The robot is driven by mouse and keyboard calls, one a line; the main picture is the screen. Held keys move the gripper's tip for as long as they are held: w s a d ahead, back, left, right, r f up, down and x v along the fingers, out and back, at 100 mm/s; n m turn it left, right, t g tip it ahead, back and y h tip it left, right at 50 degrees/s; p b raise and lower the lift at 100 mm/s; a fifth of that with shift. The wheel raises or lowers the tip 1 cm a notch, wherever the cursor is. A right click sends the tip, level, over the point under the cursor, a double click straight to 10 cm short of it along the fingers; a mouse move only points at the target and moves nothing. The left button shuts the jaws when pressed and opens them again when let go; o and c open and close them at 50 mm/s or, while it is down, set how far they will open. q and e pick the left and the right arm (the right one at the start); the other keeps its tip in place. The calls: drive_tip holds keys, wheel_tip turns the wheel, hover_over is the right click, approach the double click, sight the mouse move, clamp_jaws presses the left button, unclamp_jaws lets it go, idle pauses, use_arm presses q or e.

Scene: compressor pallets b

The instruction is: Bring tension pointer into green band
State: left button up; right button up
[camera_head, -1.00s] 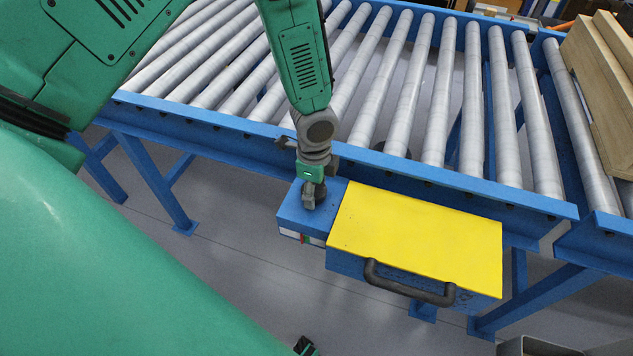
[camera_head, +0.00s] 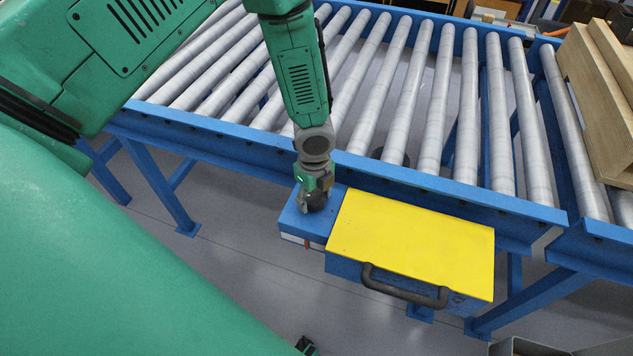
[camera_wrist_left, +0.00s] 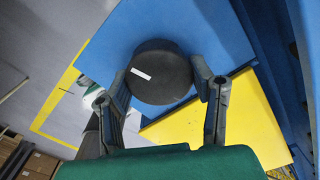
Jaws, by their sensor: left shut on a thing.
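A small blue box (camera_head: 295,220) is mounted beside the conveyor frame, left of a yellow-topped box. Its front has a pale scale strip (camera_head: 292,239) with a small red mark (camera_head: 307,244) at its right part. The pointer and a green band cannot be made out now. On top is a round black knob with a white line, clear in the left wrist view (camera_wrist_left: 165,80). My left gripper (camera_head: 313,203) is shut on the knob, with one finger on each side of it. It hides most of the knob in the head view.
The yellow-topped box (camera_head: 410,240) with a black handle (camera_head: 403,288) stands close to the right of the blue box. The blue conveyor frame (camera_head: 430,188) with grey rollers (camera_head: 415,95) lies behind. Wooden pallet boards (camera_head: 600,110) rest at the right. Open floor lies in front.

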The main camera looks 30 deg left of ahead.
sight(313, 194)
use_arm(q)
drive_tip(key=shift+w+a, duration=0.15)
drive_tip(key=shift+a, duration=0.1)
drive_tip(key=o, duration=1.2)
drive_tip(key=shift+c, duration=0.2)
drive_tip(key=shift+a, duration=0.1)
use_arm(e)
drive_tip(key=shift+a, duration=0.25)
drive_tip(key=shift+a, duration=0.1)
use_arm(q)
drive_tip(key=shift+r, duration=0.15)
wheel_tip(313, 194, up, 11)
drive_tip(key=shift+a+r, duration=0.15)
drive_tip(key=shift+r, duration=0.05)
use_arm(e)
drive_tip(key=shift+s+r, duration=0.1)
use_arm(q)
drive_tip(key=shift+w, duration=0.1)
use_arm(e)
drive_tip(key=shift+d, duration=0.2)
